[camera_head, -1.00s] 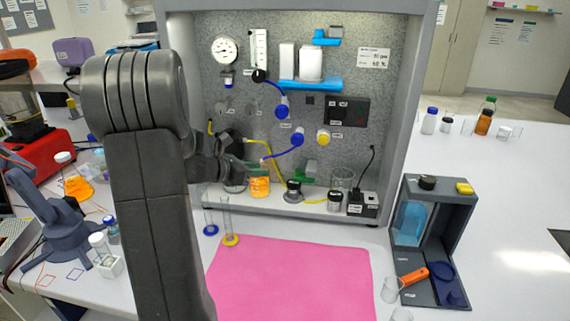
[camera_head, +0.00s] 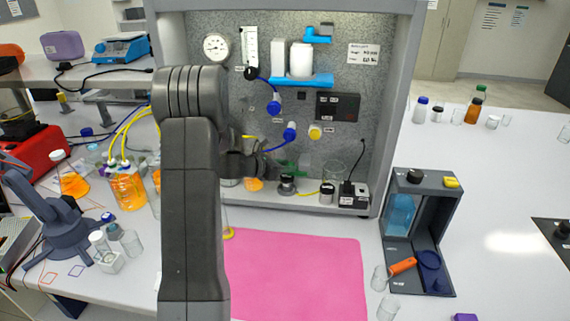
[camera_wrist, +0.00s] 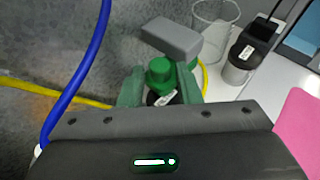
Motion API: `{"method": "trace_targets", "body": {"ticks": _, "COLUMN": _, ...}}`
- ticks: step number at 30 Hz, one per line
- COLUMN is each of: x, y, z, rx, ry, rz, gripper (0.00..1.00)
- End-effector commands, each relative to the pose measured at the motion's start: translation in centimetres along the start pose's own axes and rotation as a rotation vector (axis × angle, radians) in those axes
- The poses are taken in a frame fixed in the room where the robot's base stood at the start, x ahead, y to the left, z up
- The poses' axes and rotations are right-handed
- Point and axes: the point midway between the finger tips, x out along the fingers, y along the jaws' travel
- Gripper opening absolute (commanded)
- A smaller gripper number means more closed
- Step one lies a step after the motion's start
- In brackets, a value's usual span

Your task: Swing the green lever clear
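In the wrist view, a green round hub (camera_wrist: 160,70) with a grey bar-shaped handle (camera_wrist: 172,38) across it shows ahead of my gripper (camera_wrist: 160,88). It appears to be the green lever's valve. The two green-tinted fingers stand apart, one on each side of the hub in the picture. The grey bar lies beyond the fingertips; contact is not clear. In the head view, the green lever (camera_head: 304,164) is small at the low part of the speckled panel, just right of my gripper (camera_head: 279,164). My arm hides part of that area.
A black-topped bottle (camera_head: 286,184) stands below the lever. A clear beaker (camera_head: 333,172) and a black box (camera_head: 353,194) stand to its right. A blue hose (camera_wrist: 82,70) and yellow tubing (camera_wrist: 50,94) run left of my gripper. A pink mat (camera_head: 300,275) lies bare in front.

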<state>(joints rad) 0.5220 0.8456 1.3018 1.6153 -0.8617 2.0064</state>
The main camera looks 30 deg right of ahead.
Motion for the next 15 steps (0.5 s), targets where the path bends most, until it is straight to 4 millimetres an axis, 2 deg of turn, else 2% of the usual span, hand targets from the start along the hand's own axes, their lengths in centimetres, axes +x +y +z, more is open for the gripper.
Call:
{"method": "trace_targets", "body": {"ticks": 8, "x": 0.19, "y": 0.0, "z": 0.01, "rx": 0.0, "ry": -0.001, "rz": 0.0, "gripper": 0.31}}
{"method": "trace_targets", "body": {"ticks": 13, "x": 0.17, "y": 0.0, "z": 0.01, "rx": 0.0, "ry": -0.001, "rz": 0.0, "gripper": 0.01}}
{"method": "trace_targets", "body": {"ticks": 15, "x": 0.17, "y": -0.01, "z": 0.01, "rx": 0.0, "ry": -0.001, "rz": 0.0, "gripper": 0.0}}
